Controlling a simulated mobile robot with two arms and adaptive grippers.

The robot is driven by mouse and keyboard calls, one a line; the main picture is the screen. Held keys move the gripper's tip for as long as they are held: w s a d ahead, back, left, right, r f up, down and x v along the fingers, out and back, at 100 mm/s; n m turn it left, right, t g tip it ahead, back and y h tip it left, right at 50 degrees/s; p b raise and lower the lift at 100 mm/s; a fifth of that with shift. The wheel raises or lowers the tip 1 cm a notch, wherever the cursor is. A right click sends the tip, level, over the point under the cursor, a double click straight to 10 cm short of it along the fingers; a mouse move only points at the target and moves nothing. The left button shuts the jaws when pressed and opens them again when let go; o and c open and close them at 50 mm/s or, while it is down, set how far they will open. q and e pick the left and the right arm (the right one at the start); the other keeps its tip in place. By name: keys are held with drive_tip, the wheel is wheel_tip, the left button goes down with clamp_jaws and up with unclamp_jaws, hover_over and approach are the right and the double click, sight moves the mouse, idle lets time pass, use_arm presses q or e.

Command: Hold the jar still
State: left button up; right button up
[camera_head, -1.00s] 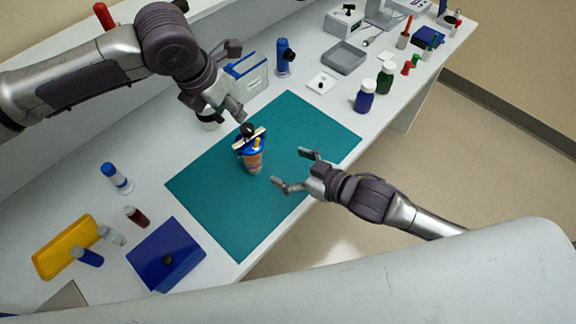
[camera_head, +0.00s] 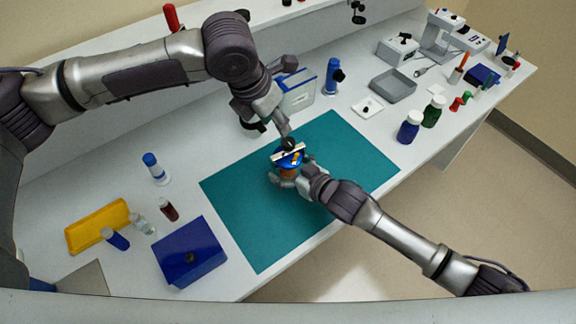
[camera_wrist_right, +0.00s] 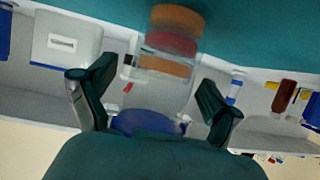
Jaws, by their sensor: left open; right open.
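The jar (camera_head: 289,172) stands on the teal mat (camera_head: 260,225), with an orange band low down and a blue top. A pale strip and small yellow and dark parts show over its top. In the right wrist view, the clear jar (camera_wrist_right: 165,68) appears upside down with coloured layers and a blue lid (camera_wrist_right: 148,123). My right gripper (camera_head: 285,180) is open at the jar, with one finger on each side in the wrist view (camera_wrist_right: 155,95); gaps show beside the glass. My left gripper (camera_head: 271,134) is open just above and behind the jar's top, partly hiding it.
A blue box (camera_head: 190,250), a yellow rack (camera_head: 97,227) and small vials lie left of the mat. A white-and-blue box (camera_head: 298,92) stands behind it. Blue (camera_head: 409,127) and green (camera_head: 433,112) bottles and a grey tray (camera_head: 392,85) are to the right. Most of the mat is clear.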

drive_tip(key=shift+w+a, duration=0.1)
drive_tip(key=c, duration=1.6)
drive_tip(key=shift+o, duration=0.2)
